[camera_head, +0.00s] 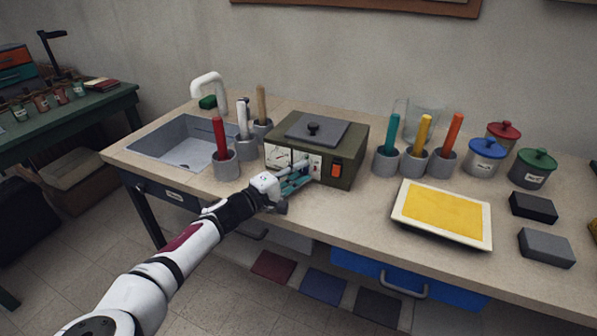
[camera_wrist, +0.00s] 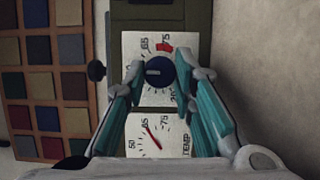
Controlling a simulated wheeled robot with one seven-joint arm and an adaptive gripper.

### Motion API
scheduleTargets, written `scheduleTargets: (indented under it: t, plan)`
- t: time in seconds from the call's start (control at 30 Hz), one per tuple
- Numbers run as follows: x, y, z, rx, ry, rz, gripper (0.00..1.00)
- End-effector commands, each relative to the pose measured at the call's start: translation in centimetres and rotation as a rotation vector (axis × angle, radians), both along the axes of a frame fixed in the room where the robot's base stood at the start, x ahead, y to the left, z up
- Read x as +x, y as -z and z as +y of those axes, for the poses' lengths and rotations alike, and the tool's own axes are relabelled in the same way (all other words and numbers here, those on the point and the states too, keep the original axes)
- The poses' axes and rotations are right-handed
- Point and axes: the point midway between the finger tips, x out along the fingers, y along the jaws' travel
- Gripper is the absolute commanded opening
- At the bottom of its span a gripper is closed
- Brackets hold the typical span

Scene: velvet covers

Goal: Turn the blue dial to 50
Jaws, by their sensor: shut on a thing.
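The blue dial (camera_wrist: 158,72) sits on a white scale plate on the front of the green box (camera_head: 347,158). In the wrist view its light mark points to the picture's left. Numbers such as 65 and 75 and a red patch show around it; I cannot read the exact setting. Beside it is a white TEMP gauge (camera_wrist: 157,148) with a red needle near its 65. My gripper (camera_head: 303,172) is at the front of the box, its teal fingers on both sides of the dial and shut on it. In the head view my gripper hides the dial.
A grey lid (camera_head: 317,130) with a black knob tops the box, and an orange switch (camera_head: 336,170) is on its front. Cups with coloured handles stand on both sides. A yellow-filled tray (camera_head: 408,227) lies to the right, the sink (camera_head: 178,150) to the left.

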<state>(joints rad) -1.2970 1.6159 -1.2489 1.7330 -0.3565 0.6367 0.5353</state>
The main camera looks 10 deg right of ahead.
Motion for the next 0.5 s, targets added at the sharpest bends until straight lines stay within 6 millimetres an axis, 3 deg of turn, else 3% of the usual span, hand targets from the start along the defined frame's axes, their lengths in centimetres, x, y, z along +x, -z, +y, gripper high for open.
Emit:
scheduleTargets:
  t: [0.5]
  plan:
    - [0.01, 0.19, 0.06, -0.042, -0.002, 0.034, 0.00]
